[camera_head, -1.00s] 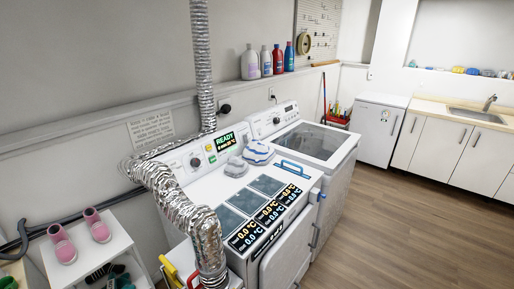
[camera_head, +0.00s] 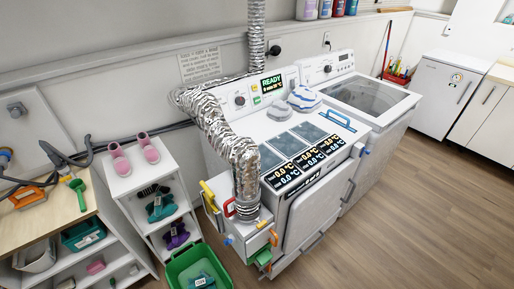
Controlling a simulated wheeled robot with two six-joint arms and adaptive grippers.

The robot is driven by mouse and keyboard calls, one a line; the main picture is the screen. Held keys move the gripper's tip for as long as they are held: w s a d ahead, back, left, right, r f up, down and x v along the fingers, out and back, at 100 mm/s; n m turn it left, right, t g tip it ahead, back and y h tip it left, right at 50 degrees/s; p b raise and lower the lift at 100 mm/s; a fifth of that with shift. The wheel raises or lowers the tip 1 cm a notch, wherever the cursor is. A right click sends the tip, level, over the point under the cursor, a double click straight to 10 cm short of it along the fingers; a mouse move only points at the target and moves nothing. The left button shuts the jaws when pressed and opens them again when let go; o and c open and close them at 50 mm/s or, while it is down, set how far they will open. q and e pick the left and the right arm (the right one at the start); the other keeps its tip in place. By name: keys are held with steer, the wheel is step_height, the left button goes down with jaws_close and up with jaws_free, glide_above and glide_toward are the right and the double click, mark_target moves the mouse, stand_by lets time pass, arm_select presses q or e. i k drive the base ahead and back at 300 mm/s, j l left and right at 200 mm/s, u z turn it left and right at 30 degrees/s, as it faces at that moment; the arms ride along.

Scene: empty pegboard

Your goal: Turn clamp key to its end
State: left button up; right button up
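A silver foil duct (camera_head: 238,152) drops from the wall, bends over the left side of the white machine (camera_head: 322,200) and ends at a small white box (camera_head: 238,232) beside it. The duct's lower end (camera_head: 247,210) looks banded. A red loop-shaped handle (camera_head: 229,207) sits at its left. A yellow handle (camera_head: 208,194) is further left, and an orange handle (camera_head: 273,238) is on the box's right side. I cannot tell which small part is the clamp key. Neither of my grippers shows in the head view.
A white shelf (camera_head: 125,188) with pink shoes (camera_head: 149,149) stands left of the duct. A green basket (camera_head: 180,262) is on the floor in front. A wooden-topped workbench (camera_head: 40,222) is at far left. Wooden floor (camera_head: 425,220) is open at the right.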

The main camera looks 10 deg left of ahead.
mark_target(261, 224)
steer(key=k+l+u, duration=0.2)
steer(key=k+u, duration=0.45)
steer(key=k, duration=0.25)
